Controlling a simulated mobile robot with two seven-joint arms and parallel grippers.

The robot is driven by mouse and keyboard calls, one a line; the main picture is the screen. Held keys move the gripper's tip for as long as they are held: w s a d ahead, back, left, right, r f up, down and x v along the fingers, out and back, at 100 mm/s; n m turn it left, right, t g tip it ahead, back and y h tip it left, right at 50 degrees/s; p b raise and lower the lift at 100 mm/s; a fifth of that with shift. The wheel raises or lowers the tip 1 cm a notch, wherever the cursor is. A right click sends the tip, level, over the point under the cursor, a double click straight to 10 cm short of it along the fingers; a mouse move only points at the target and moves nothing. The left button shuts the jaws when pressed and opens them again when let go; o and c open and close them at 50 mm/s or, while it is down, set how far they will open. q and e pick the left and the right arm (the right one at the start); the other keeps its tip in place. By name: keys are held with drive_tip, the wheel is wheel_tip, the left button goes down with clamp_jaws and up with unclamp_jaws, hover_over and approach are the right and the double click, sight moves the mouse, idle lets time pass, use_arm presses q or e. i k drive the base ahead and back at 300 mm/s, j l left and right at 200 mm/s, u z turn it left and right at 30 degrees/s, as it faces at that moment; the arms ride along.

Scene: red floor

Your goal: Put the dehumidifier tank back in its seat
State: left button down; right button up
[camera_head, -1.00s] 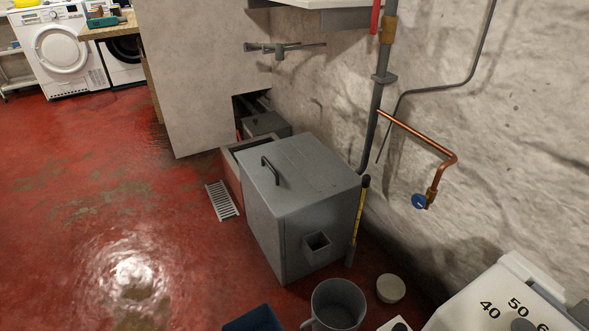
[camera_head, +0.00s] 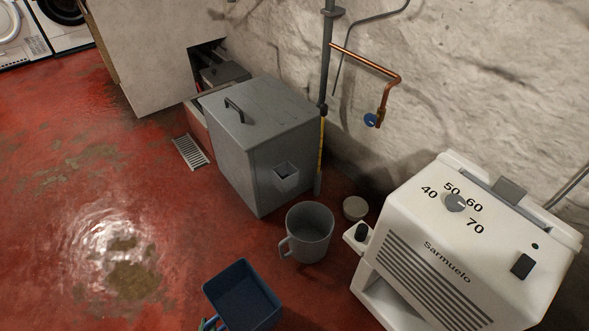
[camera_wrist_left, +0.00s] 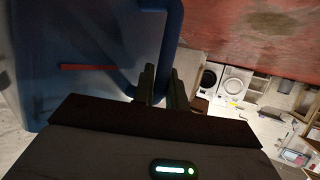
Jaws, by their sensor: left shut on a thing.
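The blue tank (camera_head: 243,293), an open-topped box, is at the bottom of the head view. In the left wrist view the tank (camera_wrist_left: 70,60) fills the left side, with a red line on its wall. My left gripper (camera_wrist_left: 162,78) is shut on the tank's handle (camera_wrist_left: 178,35); in the head view only a sliver shows at the bottom edge. The white dehumidifier (camera_head: 450,245), marked Sarmuelo, stands at the right with a dial and louvres. Its seat, a low front opening (camera_head: 392,305), is partly cut off by the frame. My right gripper is not in view.
A big grey box (camera_head: 262,140) with a lid handle stands behind. A floor grate (camera_head: 190,152) lies left. The red floor at left is clear.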

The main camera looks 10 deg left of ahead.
sight(401, 310)
drive_tip(key=k+l, duration=0.15)
drive_tip(key=k, duration=0.2)
drive_tip(key=k+l, duration=0.1)
drive_tip(key=k, duration=0.25)
drive_tip(key=k+z, duration=0.1)
drive_tip(key=z, duration=1.1)
drive_tip(key=i, duration=0.5)
